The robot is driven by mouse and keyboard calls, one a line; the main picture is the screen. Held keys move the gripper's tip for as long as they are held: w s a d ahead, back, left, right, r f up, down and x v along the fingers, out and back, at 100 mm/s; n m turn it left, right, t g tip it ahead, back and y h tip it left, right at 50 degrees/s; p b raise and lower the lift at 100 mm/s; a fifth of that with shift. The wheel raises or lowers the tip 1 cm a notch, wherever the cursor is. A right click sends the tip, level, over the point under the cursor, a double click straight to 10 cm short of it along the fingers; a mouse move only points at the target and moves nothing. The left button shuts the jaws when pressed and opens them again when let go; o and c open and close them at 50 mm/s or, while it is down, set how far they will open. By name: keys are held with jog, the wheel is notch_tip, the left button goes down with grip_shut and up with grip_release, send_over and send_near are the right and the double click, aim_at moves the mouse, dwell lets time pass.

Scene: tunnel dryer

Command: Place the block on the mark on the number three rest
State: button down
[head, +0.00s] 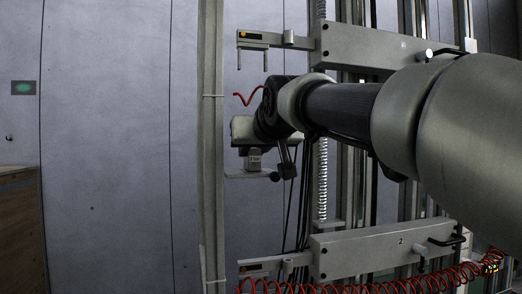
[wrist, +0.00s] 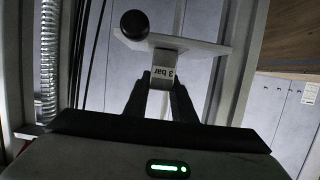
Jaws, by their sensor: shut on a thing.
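The block (head: 254,161) is a small grey piece with a white label, held upright under my gripper (head: 254,149) in the head view. In the wrist view the block (wrist: 163,70) shows between the two dark fingers of my gripper (wrist: 160,92), and its label reads "3 bar" upside down. A thin pale rest plate (head: 238,176) lies directly under the block; it also shows in the wrist view (wrist: 205,47). I cannot tell whether block and plate touch. The mark is not visible. The number of this rest is hidden behind my arm.
A black ball knob (head: 275,176) is at the plate's right end, close to the block. An arm with a pronged end (head: 360,48) is above, and one marked 2 (head: 380,247) is below. A red coiled hose (head: 370,286) runs along the bottom. A post (head: 211,140) stands left.

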jog(key=shift+r, duration=0.1)
jog(key=c, duration=1.9)
grip_release()
jog(key=shift+f, duration=0.25)
jog(key=o, duration=0.4)
jog(key=shift+r, duration=0.15)
